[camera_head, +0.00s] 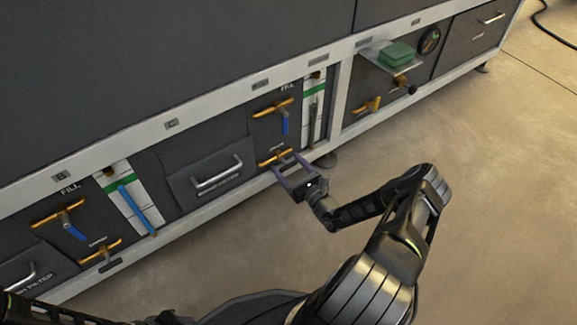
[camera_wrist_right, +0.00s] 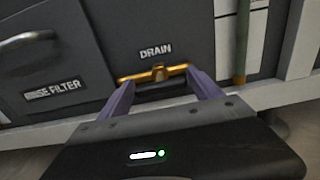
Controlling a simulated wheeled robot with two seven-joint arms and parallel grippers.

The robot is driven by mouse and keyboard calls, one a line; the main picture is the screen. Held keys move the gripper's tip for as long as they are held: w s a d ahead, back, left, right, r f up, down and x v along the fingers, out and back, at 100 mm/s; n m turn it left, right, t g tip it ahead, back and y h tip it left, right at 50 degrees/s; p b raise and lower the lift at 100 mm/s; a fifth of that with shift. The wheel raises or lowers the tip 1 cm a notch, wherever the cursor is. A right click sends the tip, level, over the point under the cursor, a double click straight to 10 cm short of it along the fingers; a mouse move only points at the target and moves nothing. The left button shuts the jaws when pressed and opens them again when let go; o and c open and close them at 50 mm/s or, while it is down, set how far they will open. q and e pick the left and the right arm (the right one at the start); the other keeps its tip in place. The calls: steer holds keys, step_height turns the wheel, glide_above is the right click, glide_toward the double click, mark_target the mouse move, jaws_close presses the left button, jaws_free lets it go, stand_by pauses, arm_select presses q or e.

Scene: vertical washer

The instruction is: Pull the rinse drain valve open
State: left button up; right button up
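The rinse drain valve (camera_wrist_right: 157,73) is a brass, horizontal fitting under the DRAIN label, right of the RINSE FILTER panel in the right wrist view. It also shows low on the washer front in the head view (camera_head: 272,159). My right gripper (camera_wrist_right: 161,80) is open, its two purple-grey fingers spread wide toward the valve's two ends. In the head view my right gripper (camera_head: 288,164) is right in front of the valve. Whether the fingertips touch it, I cannot tell. The lower part of the valve is partly hidden.
The rinse filter panel with a silver handle (camera_head: 217,175) is left of the valve. A brass FILL valve with a blue lever (camera_head: 284,122) is above it. A sight gauge (camera_head: 313,110) and the pale frame rail (camera_head: 240,191) are close by. The floor (camera_head: 480,200) in front is clear.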

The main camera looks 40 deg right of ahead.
jaws_close()
stand_by(0.6)
